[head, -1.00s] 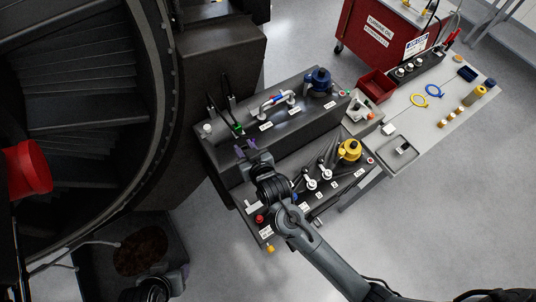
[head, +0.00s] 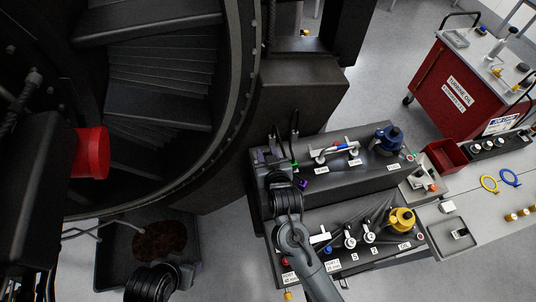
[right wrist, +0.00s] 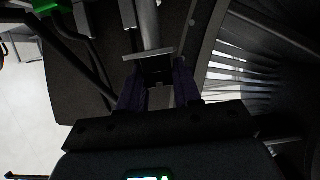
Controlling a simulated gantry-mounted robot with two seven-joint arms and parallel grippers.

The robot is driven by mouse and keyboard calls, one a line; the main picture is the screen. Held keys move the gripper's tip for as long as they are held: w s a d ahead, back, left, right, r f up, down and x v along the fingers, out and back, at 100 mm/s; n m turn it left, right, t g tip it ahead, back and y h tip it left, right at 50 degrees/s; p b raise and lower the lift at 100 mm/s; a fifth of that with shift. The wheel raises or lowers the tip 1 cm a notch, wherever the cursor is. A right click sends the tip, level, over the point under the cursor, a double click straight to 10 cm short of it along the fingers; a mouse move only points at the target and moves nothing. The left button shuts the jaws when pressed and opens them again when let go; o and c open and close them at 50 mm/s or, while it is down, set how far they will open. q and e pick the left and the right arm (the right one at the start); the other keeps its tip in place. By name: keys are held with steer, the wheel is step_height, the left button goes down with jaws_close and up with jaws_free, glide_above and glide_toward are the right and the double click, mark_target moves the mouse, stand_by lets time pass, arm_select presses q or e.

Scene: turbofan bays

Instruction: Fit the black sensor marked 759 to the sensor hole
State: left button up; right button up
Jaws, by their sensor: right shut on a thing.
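My right gripper (head: 266,158) is over the left end of the dark bench block, next to a green connector (head: 294,165). In the right wrist view its purple fingers (right wrist: 159,92) are shut on a dark piece (right wrist: 158,76). A grey flat plate and a pale rod show just beyond that piece; I cannot tell whether they belong to it. No marking 759 can be read on it, so I cannot confirm that it is the black sensor. I cannot pick out the sensor hole.
The large turbofan (head: 165,75) fills the left, with a red cylinder (head: 92,153) in front. The dark stepped bench (head: 335,175) carries a blue fitting (head: 388,138) and a yellow fitting (head: 402,220). A red cart (head: 450,85) stands back right. Clear floor lies behind the bench.

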steer(key=shift+f, duration=0.15)
steer(key=shift+f+b, duration=1.35)
steer(key=shift+f, duration=1.05)
steer(key=shift+f+p, duration=0.3)
steer(key=shift+f, duration=0.1)
steer(key=shift+f, duration=0.1)
steer(key=shift+f, duration=0.35)
steer(key=shift+f, duration=0.1)
steer(key=shift+f, duration=0.5)
